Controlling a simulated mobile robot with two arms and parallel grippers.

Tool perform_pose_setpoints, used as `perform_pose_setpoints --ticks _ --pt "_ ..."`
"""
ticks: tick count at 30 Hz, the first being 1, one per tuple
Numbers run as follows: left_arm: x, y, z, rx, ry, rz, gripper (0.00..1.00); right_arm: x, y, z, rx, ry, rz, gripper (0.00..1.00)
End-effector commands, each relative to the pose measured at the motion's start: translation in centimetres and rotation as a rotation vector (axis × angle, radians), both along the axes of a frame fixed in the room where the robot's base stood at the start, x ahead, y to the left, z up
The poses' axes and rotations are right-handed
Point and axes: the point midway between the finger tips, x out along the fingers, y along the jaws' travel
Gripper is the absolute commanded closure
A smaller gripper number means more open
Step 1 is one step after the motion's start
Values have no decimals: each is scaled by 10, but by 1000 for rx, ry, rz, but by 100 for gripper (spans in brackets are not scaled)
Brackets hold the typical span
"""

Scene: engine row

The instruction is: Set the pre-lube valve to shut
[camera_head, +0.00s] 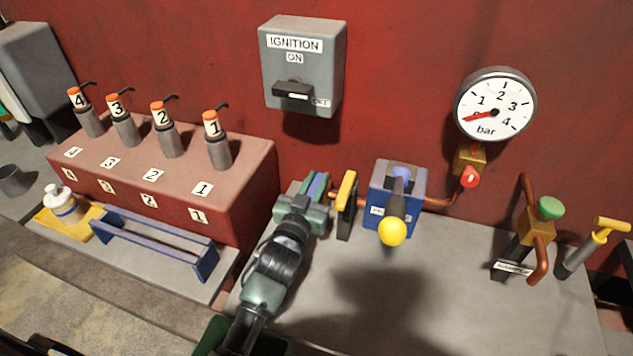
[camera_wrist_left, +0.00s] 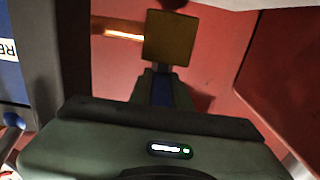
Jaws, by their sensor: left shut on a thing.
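A brass-yellow valve block (camera_wrist_left: 166,38) shows in the left wrist view, with a copper pipe joining it at the left. A blue handle (camera_wrist_left: 162,92) runs from the block down between the dark fingers of my left gripper (camera_wrist_left: 158,88). In the head view my left gripper (camera_head: 314,190) is low by the red wall, shut on this handle (camera_head: 317,184). The gripper hides most of the valve there, so I cannot tell its setting. My right gripper is not in view.
Just right of the gripper stand a yellow-edged dark plate (camera_head: 346,195) and a blue box (camera_head: 377,180) with a yellow-knobbed lever (camera_head: 393,231). A pressure gauge (camera_head: 495,104) and ignition box (camera_head: 303,68) are on the wall. A blue rack (camera_head: 150,238) lies left.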

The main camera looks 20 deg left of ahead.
Motion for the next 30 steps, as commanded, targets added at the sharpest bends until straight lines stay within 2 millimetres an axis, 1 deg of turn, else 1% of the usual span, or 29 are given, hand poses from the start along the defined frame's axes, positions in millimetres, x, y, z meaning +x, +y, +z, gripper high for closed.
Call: perform_pose_setpoints --ticks 7,11,15,19,24,30 --pt "0 0 0 0 1 -1 100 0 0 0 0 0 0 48" --pt "0 0 2 5 -2 -26 100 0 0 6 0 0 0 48" --pt "1 1 5 11 -4 -98 100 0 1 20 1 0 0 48" --pt "1 2 4 10 -4 -176 100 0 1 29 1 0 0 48" --pt "2 4 3 10 -6 -279 100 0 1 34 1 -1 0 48" --pt "2 6 2 5 -6 -373 100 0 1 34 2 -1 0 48"
